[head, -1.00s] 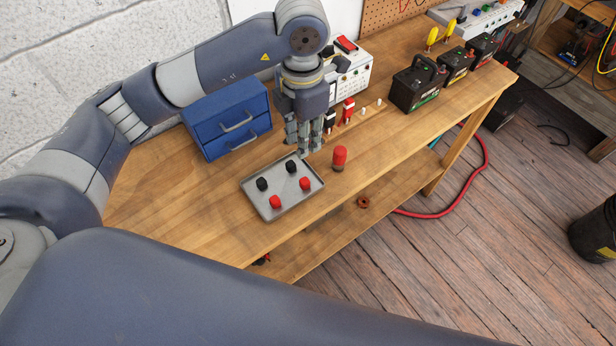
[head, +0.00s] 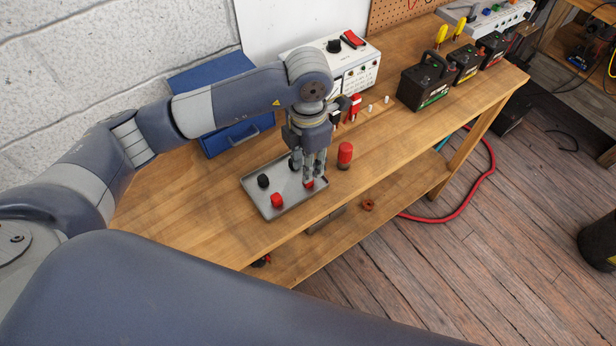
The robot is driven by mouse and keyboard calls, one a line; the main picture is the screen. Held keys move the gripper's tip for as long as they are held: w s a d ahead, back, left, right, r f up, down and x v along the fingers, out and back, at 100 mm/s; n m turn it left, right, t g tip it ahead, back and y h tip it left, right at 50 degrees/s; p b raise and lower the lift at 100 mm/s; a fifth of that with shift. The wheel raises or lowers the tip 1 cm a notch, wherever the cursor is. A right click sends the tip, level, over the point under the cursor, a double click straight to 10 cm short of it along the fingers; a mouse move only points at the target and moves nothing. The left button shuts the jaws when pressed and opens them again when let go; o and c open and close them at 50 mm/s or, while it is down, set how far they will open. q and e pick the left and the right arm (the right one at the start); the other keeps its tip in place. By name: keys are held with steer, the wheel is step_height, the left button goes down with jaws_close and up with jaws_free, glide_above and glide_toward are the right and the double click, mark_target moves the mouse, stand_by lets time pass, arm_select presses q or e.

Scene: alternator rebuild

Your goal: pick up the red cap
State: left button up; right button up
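A grey tray (head: 257,194) lies on the workbench. A red cap (head: 277,200) stands in its front part, in plain view. A second red cap (head: 309,184) at the tray's right side is mostly hidden by my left gripper (head: 311,178). That gripper points down right over this cap, its fingertips at or close to it. I cannot tell whether the fingers touch or hold it. A black cap (head: 263,181) stands at the tray's left, and another black cap (head: 295,163) is partly hidden behind the fingers. My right gripper is not in view.
A red-topped cylinder (head: 345,154) stands just right of the tray. Behind are a blue drawer box (head: 235,137), a white instrument (head: 357,68), small red and white parts, and black batteries (head: 427,82). The bench left of the tray is clear.

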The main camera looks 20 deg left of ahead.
arm_select(q)
step_height(320, 180, down, 3)
steer(key=shift+s+f+p, duration=0.15)
steer(key=shift+f+p, duration=0.05)
steer(key=shift+p, duration=0.7)
steer(key=shift+f, duration=0.6)
steer(key=c, duration=0.4)
steer(key=shift+o, duration=0.2)
steer(key=shift+r+b, duration=0.6)
steer(key=shift+r, duration=0.2)
steer(key=shift+s+d+r+b, duration=0.2)
steer(key=shift+d+r+b, duration=0.4)
steer(key=shift+r, duration=0.2)
steer(key=s+d+r+b, duration=0.1)
steer(key=s+d+b, duration=0.3)
steer(key=d, duration=0.9)
steer(key=shift+s+r+b, duration=0.3)
steer(key=shift+s+r, duration=0.05)
steer(key=shift+s, duration=1.1)
